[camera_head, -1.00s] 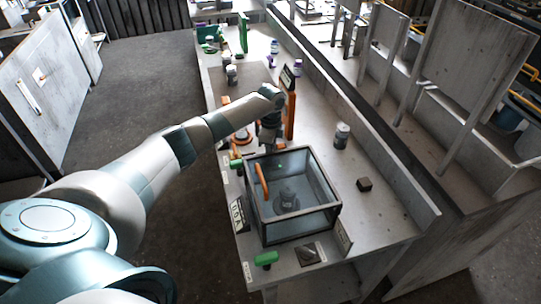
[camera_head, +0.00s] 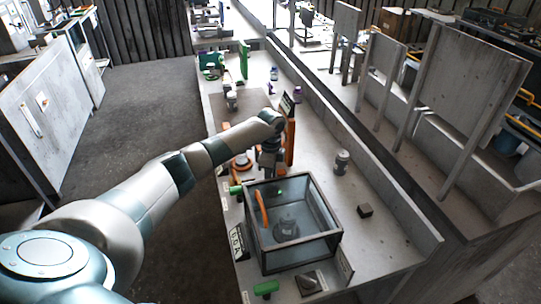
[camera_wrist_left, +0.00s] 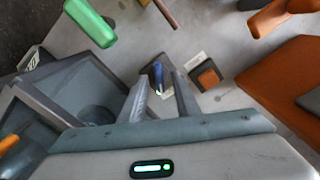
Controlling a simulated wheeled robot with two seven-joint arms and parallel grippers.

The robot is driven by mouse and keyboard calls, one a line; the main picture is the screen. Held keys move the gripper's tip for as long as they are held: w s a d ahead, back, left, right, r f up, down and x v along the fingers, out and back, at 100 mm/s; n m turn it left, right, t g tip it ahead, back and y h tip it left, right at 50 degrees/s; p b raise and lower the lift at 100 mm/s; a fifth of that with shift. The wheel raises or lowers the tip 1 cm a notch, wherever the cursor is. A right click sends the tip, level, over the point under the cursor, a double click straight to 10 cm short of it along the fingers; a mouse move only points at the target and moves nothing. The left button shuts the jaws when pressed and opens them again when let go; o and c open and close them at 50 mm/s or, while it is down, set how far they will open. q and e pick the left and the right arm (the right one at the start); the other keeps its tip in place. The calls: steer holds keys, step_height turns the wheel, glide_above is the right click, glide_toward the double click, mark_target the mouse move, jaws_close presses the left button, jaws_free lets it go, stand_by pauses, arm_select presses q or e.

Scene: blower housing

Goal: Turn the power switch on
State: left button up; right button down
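My left gripper (camera_head: 267,161) points down over the bench, just behind the glass-walled box. In the left wrist view its two fingers (camera_wrist_left: 161,84) are apart. A small dark-blue piece (camera_wrist_left: 157,76) shows between the fingertips; I cannot tell whether they touch it. Beside the right finger is a small dark-framed block with an orange-brown top (camera_wrist_left: 206,77). Small pale labels lie near it. I cannot tell for certain which of these two is the power switch. In the head view the arm and gripper hide this spot. My right gripper is not in view.
The glass-walled box (camera_head: 336,240) stands close in front of the gripper. A green handle (camera_wrist_left: 90,22) is near the box. Upright orange part (camera_head: 290,142) stands behind the gripper. A grey jar (camera_head: 341,162) and dark block (camera_head: 365,211) sit to the right, with bare bench around them.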

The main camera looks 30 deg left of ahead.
arm_select(q)
step_height(320, 180, up, 17)
steer(key=b, duration=0.3)
steer(key=shift+f+b, duration=0.2)
steer(key=shift+b, duration=0.15)
stand_by(0.4)
